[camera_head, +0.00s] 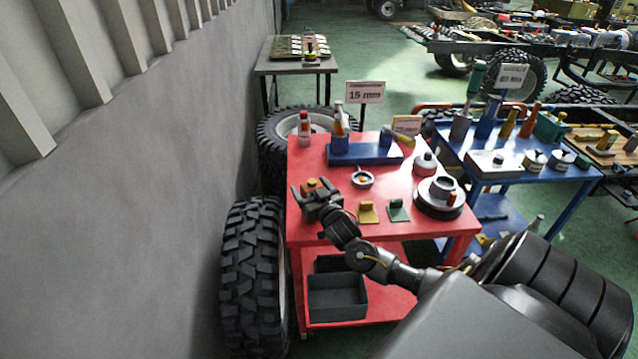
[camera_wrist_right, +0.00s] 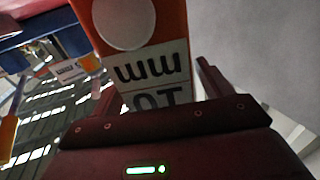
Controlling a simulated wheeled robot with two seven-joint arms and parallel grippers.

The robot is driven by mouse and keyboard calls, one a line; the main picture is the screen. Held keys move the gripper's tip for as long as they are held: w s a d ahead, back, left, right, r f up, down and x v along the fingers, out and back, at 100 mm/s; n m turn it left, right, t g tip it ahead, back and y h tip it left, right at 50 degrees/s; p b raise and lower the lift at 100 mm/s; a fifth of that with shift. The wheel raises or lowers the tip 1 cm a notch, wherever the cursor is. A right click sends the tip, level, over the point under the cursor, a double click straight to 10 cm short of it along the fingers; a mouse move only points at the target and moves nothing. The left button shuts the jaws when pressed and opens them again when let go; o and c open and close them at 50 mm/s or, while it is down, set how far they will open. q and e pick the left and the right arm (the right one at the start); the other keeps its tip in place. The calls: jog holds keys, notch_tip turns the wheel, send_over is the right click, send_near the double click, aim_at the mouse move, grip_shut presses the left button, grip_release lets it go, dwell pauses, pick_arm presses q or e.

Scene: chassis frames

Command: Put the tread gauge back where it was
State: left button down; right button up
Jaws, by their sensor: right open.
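My right gripper (camera_head: 313,194) is open over the left side of the red cart (camera_head: 300,227). Between or just beyond its fingers is a small orange block (camera_head: 310,183), partly hidden by the gripper. In the right wrist view the orange block (camera_wrist_right: 150,22) is close up, with a pale round face and a white label reading "10 mm" upside down. The open fingers (camera_wrist_right: 155,88) stand on either side of it; I cannot tell whether they touch it. It may be the tread gauge, but I cannot tell for sure. My left gripper is not in view.
A yellow stand (camera_head: 368,213), a green stand (camera_head: 399,211) and a round grey part (camera_head: 439,195) are right of the gripper. A blue holder (camera_head: 365,155) and a "15 mm" sign (camera_head: 365,92) stand behind. Tires (camera_head: 252,270) and a wall lie left.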

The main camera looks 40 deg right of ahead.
jog(key=b+v, duration=0.1)
jog(key=v, duration=1)
jog(key=shift+s, duration=0.2)
jog(key=s+a+f+n+g+y, duration=0.25)
jog(key=s+a+f+g, duration=0.35)
jog(key=s+a+f, duration=0.3)
jog(key=s+a+f+n+g+y, duration=0.1)
jog(key=s+a+f+g, duration=0.3)
jog(key=s, duration=0.4)
jog(key=s+a+f+n+g+y, duration=0.1)
jog(key=s+a+n+g, duration=0.1)
jog(key=s+a+g, duration=0.45)
notch_tip(320, 180, down, 24)
jog(key=s+d+t, duration=0.1)
jog(key=s+t, duration=0.1)
jog(key=s+d+f+g, duration=0.2)
jog(key=s+d+f, duration=0.1)
jog(key=s+f, duration=1.3)
jog(key=shift+s+f, duration=0.4)
jog(key=shift+f, duration=0.35)
